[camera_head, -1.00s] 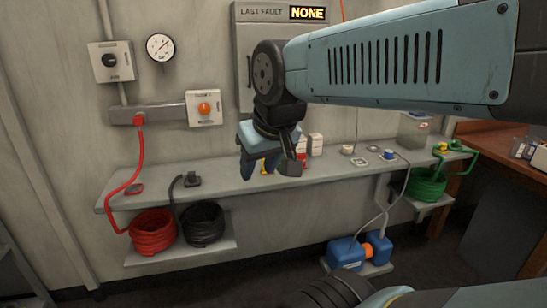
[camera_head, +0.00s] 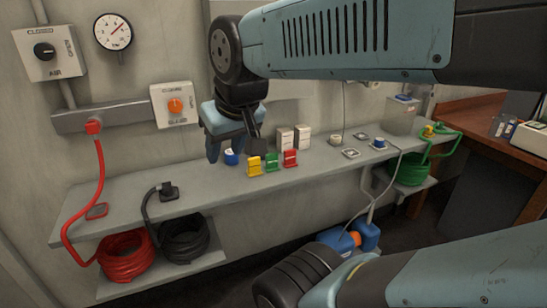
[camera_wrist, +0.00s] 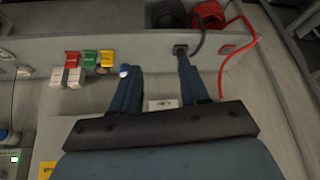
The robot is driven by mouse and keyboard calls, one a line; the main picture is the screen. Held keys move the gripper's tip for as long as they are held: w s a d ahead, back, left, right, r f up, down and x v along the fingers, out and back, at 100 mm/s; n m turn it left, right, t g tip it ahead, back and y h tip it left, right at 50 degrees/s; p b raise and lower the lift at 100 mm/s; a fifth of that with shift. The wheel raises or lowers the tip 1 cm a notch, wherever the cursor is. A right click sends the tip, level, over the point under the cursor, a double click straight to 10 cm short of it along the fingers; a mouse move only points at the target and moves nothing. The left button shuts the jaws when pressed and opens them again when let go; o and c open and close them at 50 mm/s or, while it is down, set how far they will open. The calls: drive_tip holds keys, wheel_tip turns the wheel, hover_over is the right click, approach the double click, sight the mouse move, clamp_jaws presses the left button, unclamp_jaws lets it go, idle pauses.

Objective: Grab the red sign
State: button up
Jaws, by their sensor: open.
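A small red sign (camera_head: 290,158) stands on the grey wall shelf (camera_head: 135,212), at the right end of a row with a green sign (camera_head: 271,162) and a yellow sign (camera_head: 254,167). In the wrist view the red sign (camera_wrist: 72,57) is at the left, outside the jaws. My gripper (camera_head: 235,150) is open and empty, left of the red sign in the head view and close to the yellow one. The wrist view shows my gripper's (camera_wrist: 158,73) two spread fingers with nothing held between them.
White boxes (camera_head: 302,135) stand behind the signs. A blue and white roll (camera_head: 231,157) is near my gripper. A black plug (camera_head: 167,190) with its cable and a red hose (camera_head: 99,180) lie left. Blue canisters (camera_head: 365,236) sit below. The shelf's front left is mostly clear.

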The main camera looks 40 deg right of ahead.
drive_tip(key=shift+o, duration=0.8)
drive_tip(key=shift+w+d, duration=0.15)
drive_tip(key=shift+o, duration=1)
drive_tip(key=w+d+f+t+h, duration=0.1)
drive_tip(key=w+d+f+h, duration=0.2)
drive_tip(key=w+d, duration=0.6)
drive_tip(key=w+f, duration=0.2)
drive_tip(key=w, duration=0.1)
drive_tip(key=w+d+f+t, duration=0.1)
drive_tip(key=w+d+f, duration=0.1)
drive_tip(key=d+f, duration=0.4)
drive_tip(key=w+d+f+t, duration=0.2)
drive_tip(key=w+d+f, duration=0.1)
drive_tip(key=d+f, duration=0.4)
drive_tip(key=w+d+f+t, duration=0.2)
drive_tip(key=d+f, duration=0.4)
drive_tip(key=d, duration=0.1)
drive_tip(key=shift+w+d+f+n, duration=0.25)
drive_tip(key=shift+w+d+n, duration=0.05)
wheel_tip(320, 180, down, 3)
drive_tip(key=s+d+m+t, duration=0.1)
drive_tip(key=s+d+t, duration=0.2)
drive_tip(key=m+t+h, duration=0.2)
drive_tip(key=m+t, duration=0.1)
approach(291, 157)
drive_tip(key=x, duration=0.5)
drive_tip(key=shift+w+a+f, duration=0.1)
drive_tip(key=shift+w, duration=0.2)
drive_tip(key=shift+x, duration=2.65)
